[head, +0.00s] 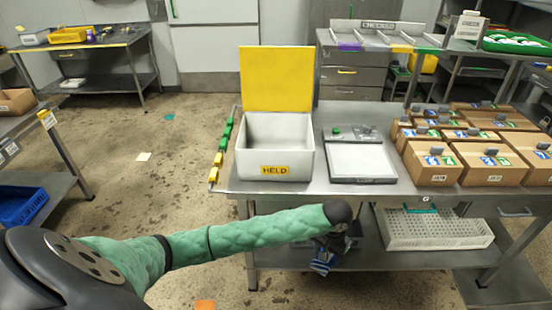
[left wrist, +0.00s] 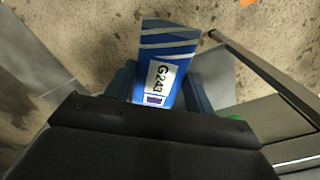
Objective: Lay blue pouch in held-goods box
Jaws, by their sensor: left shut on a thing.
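The held-goods box (head: 252,160) is a white box with a yellow "HELD" label on its front, on the near left part of the steel table. Its yellow lid (head: 276,78) stands open and upright at the back, and the visible inside looks empty. My left gripper (head: 331,246) is below and to the right of the box in the picture, in front of the table's edge. It is shut on the blue pouch (head: 321,265), which hangs down from it. In the left wrist view the pouch (left wrist: 170,45) shows white stripes and a "G243" label between the fingers. My right gripper is out of view.
A white-topped scale (head: 361,160) stands right of the box, with several cardboard cartons (head: 433,175) farther right. A rail with green and yellow clips (head: 222,143) runs along the table's left edge. A white crate (head: 435,229) sits on the lower shelf.

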